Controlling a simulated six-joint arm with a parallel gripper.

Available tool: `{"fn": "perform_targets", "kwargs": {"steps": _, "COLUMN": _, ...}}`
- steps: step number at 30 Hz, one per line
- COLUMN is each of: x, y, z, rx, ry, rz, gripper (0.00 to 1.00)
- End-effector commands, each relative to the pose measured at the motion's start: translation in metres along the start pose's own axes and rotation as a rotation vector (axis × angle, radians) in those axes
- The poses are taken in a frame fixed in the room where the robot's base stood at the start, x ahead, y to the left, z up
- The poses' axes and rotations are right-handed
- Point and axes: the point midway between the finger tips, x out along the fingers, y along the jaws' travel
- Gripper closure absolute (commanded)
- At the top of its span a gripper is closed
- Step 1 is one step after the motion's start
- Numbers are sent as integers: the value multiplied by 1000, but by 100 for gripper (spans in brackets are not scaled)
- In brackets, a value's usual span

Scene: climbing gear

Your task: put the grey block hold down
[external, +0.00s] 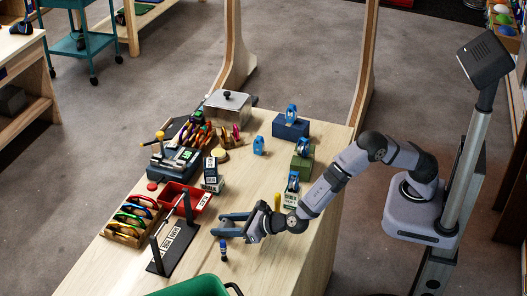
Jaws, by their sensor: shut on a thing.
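My gripper (224,225) is over the front part of the wooden table, with its blue-grey fingers pointing left. It is shut on the grey block hold, which is hard to tell apart from the fingers at this size. I cannot tell whether the hold touches the table. A small dark blue bottle-like thing (223,251) stands just in front of the gripper.
A black stand with a bar (174,240) is left of my gripper, near a red tray (186,198) and a wooden rack of coloured gear (131,217). A green bin (193,287) is at the front. Boxes (291,126) stand behind. Bare tabletop (285,255) lies front right.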

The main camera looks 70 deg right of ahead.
Motion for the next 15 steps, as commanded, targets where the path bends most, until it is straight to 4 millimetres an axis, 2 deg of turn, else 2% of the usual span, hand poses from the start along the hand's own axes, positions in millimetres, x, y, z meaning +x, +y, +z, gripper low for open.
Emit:
{"fn": "perform_targets", "kwargs": {"steps": 2, "x": 1, "y": 0, "z": -3, "rx": 0, "ry": 0, "rz": 0, "gripper": 81}}
{"fn": "perform_targets", "kwargs": {"steps": 3, "x": 1, "y": 0, "z": -2, "rx": 0, "ry": 0, "rz": 0, "gripper": 51}}
{"fn": "perform_targets", "kwargs": {"steps": 5, "x": 1, "y": 0, "z": -2, "rx": 0, "ry": 0, "rz": 0, "gripper": 40}}
{"fn": "perform_targets", "kwargs": {"steps": 15, "x": 0, "y": 0, "z": -1, "rx": 0, "ry": 0, "rz": 0, "gripper": 40}}
